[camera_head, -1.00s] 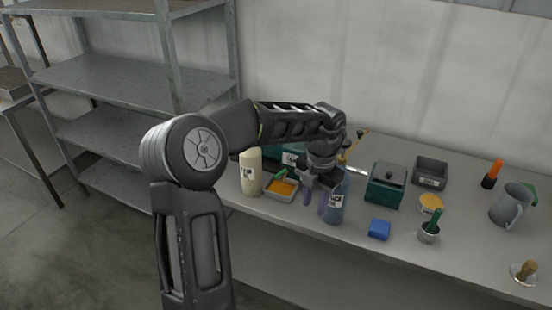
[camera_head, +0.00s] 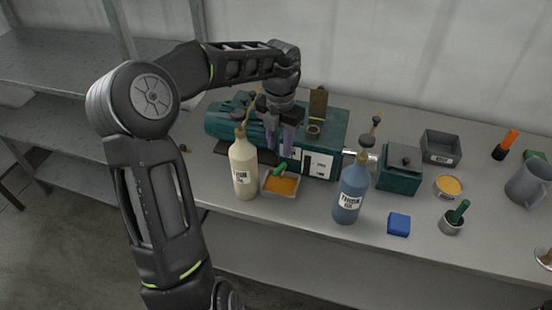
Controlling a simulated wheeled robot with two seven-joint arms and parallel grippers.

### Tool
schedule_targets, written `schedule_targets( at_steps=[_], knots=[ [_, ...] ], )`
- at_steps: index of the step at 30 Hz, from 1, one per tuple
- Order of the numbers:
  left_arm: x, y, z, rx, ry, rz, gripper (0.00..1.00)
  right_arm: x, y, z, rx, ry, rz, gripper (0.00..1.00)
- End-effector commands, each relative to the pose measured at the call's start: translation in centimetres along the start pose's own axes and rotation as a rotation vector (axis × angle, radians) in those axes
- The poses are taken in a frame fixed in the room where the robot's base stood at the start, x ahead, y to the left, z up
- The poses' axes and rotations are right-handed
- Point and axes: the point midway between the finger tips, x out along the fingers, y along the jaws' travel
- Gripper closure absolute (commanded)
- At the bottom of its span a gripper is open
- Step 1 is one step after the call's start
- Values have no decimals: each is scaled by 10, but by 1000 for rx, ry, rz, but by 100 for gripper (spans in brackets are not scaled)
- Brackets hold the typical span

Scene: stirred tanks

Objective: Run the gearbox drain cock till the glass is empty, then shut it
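A large teal machine body (camera_head: 334,128), apparently the gearbox, lies along the table behind two bottles. A white panel (camera_head: 318,164) with a dark label is on its front; I cannot make out an oil level there. A green handle (camera_head: 280,168) shows at the machine's lower front, over a shallow grey tray (camera_head: 266,190) with orange-yellow contents; I cannot tell whether it is the drain cock. My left gripper (camera_head: 280,150) points down at the machine's front, above and behind the tray. Its purple fingers are apart, with nothing seen between them. My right gripper is out of view.
A cream bottle (camera_head: 243,170) stands left of the tray, a blue bottle (camera_head: 351,194) right of it. A small teal box (camera_head: 400,172), blue block (camera_head: 399,225), grey bin (camera_head: 441,148), yellow-filled bowl (camera_head: 449,187) and jug (camera_head: 530,182) stand to the right.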

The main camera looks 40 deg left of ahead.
Motion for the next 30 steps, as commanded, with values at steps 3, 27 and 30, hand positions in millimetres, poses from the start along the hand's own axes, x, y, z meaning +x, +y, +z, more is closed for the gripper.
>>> schedule_targets(
  at_steps=[3, 27, 30],
  knots=[
    [2, 0, 0, -1, 1, 0, 67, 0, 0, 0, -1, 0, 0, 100],
    [79, 1, 0, -1, 0, 1, 67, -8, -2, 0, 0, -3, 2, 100],
    [79, 1, 0, -1, 0, 1, 67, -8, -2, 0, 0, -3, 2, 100]
  ],
)
